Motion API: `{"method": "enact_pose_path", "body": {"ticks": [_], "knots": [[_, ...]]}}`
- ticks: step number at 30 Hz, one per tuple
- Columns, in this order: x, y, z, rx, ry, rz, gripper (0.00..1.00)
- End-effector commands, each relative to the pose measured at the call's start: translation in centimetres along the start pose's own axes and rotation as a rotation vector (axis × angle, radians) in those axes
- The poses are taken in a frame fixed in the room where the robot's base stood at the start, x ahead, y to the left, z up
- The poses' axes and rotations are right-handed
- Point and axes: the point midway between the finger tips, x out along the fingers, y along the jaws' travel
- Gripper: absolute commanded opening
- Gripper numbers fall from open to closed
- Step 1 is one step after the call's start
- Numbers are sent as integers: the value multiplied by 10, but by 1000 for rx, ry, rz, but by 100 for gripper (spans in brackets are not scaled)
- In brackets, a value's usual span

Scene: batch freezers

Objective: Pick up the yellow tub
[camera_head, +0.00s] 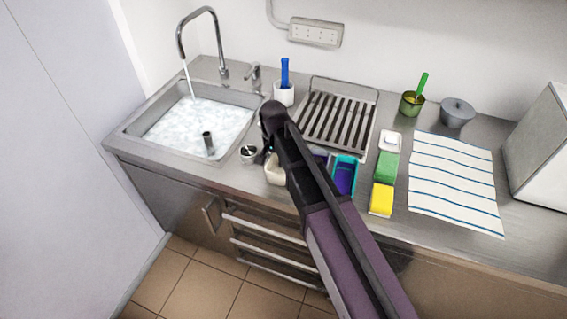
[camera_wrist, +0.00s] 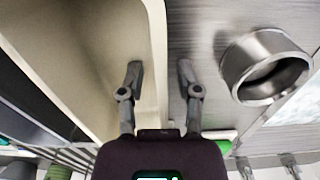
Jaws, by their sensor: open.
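A pale cream-yellow tub (camera_head: 275,172) stands on the steel counter in front of the sink's right side, partly hidden by my arm in the head view. In the wrist view its wall and rim (camera_wrist: 154,45) run between the two fingers of my gripper (camera_wrist: 158,78). The gripper is open. The left finger is over the tub's inside, and the right finger is on the outside above the counter. I cannot tell whether either finger touches the wall. In the head view the fingers are mostly hidden behind the arm.
A metal cup (camera_wrist: 265,66) stands close to the right finger. A teal-and-blue tub (camera_head: 345,175) is right of my arm. Green (camera_head: 386,167) and yellow (camera_head: 381,199) blocks lie beside a striped cloth (camera_head: 455,180). A drying rack (camera_head: 337,118) is behind; the sink (camera_head: 160,150) has running water.

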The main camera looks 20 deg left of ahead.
Motion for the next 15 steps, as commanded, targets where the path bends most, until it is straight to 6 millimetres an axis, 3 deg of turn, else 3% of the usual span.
{"method": "enact_pose_path", "body": {"ticks": [8, 9, 13, 15], "knots": [[0, 0, 0, 0, 0, 0, 44], [0, 0, 0, 0, 0, 0, 41], [0, 0, 0, 0, 0, 0, 3], [0, 0, 0, 0, 0, 0, 0]]}}
